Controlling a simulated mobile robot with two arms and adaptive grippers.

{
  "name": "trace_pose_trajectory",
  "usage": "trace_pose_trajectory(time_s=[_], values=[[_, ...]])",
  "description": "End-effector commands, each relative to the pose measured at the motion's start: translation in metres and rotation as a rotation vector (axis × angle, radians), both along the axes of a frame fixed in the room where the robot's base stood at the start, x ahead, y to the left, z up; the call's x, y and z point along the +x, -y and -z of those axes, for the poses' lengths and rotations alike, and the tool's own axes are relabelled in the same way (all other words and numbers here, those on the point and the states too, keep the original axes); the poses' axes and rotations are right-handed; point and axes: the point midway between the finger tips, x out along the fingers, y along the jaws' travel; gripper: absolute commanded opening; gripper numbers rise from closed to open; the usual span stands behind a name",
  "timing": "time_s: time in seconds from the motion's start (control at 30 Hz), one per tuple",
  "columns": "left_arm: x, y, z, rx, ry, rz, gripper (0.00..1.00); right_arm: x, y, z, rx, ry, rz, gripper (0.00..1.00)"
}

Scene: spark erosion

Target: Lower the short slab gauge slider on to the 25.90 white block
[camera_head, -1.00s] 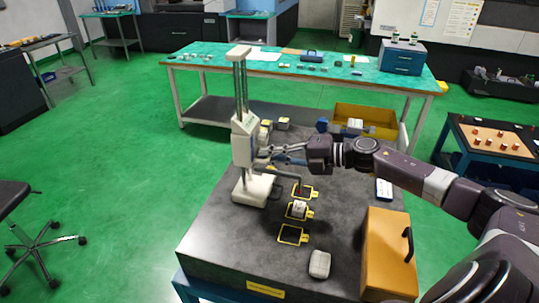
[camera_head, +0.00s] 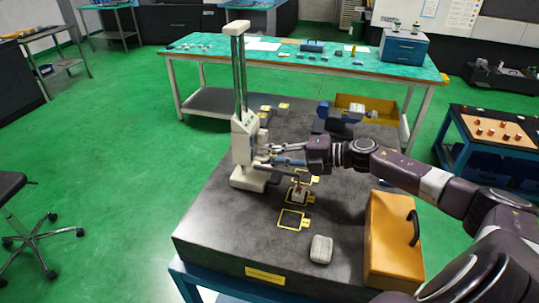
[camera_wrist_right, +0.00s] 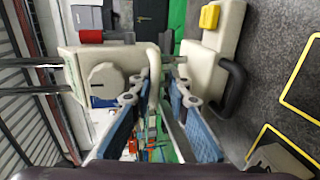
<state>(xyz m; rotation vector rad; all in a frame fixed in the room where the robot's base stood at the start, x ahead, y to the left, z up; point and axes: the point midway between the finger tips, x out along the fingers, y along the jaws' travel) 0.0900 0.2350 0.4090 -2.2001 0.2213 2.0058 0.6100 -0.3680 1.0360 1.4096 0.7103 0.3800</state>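The gauge slider (camera_head: 244,124) is the pale body on the twin-rod column of the height gauge, above its white base (camera_head: 250,180). My right gripper (camera_head: 268,151) is at the slider's right side; its fingers (camera_wrist_right: 162,78) reach the slider's pale body (camera_wrist_right: 105,72) in the right wrist view. It seems shut on it, though the contact is partly hidden. A dark measuring arm sticks out below. A small white block (camera_head: 299,196) with a red mark stands in the middle yellow frame, below and right of the gripper. Its number is unreadable. My left gripper is not in view.
An empty yellow frame (camera_head: 293,220) lies in front of the block. A pale rounded object (camera_head: 321,249) and an orange case (camera_head: 392,245) with a black handle stand towards the front right of the dark slab (camera_head: 225,232). A yellow bin (camera_head: 380,108) is behind.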

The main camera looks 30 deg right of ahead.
Motion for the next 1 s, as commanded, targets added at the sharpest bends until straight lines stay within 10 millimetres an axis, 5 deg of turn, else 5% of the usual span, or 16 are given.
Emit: trace_pose_trajectory(time_s=[0.37,1.0], values=[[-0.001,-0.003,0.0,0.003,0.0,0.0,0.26,-0.004,0.004,-0.001,0.0,-0.001,0.001,0.15],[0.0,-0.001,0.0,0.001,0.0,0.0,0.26,-0.052,0.045,-0.014,-0.002,-0.004,0.001,0.15]])
